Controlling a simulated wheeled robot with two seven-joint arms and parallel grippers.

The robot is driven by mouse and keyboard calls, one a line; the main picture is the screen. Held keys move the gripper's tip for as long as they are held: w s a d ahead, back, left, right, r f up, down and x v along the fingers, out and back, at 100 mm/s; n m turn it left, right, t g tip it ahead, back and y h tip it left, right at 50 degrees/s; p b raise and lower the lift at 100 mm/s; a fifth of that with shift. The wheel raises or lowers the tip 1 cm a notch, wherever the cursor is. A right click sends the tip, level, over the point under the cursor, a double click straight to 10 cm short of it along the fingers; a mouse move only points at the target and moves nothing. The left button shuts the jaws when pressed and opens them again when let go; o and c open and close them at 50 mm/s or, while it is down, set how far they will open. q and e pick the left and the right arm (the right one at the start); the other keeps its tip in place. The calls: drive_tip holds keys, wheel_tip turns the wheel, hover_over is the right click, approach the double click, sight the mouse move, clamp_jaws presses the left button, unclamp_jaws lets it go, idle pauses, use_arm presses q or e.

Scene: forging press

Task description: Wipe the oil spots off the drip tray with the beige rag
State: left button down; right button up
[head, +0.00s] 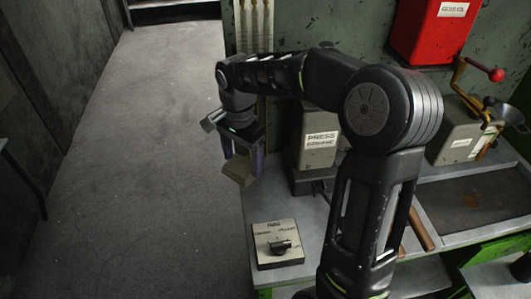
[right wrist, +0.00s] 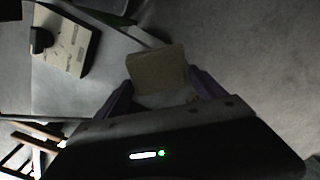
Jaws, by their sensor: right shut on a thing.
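My right gripper (head: 244,160) is shut on the beige rag (head: 238,171), a small folded block. It is in the air near the left edge of the workbench, behind the switch box. In the right wrist view the rag (right wrist: 158,70) sits between the two purple fingers. The dark drip tray (head: 475,205) lies on the bench at the right, far from the rag, and my right arm hides part of that area. A faint brownish spot shows on the tray; other spots are hard to make out. My left gripper is not in view.
A switch box with a black knob (head: 278,246) sits at the bench's front left. A box labelled PRESS (head: 320,140) stands behind my arm. A red box (head: 432,30) hangs on the wall. A cranked device with a red knob (head: 497,75) stands behind the tray. Open floor lies left.

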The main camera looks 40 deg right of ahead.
drive_tip(key=w+a+f+n, duration=0.2)
drive_tip(key=w+a+n, duration=0.1)
drive_tip(key=a+n, duration=0.3)
drive_tip(key=w+a+f+n, duration=0.2)
drive_tip(key=a+n, duration=0.4)
drive_tip(key=n, duration=0.3)
drive_tip(key=shift+w+a+f, duration=0.2)
drive_tip(key=shift+w+f, duration=0.2)
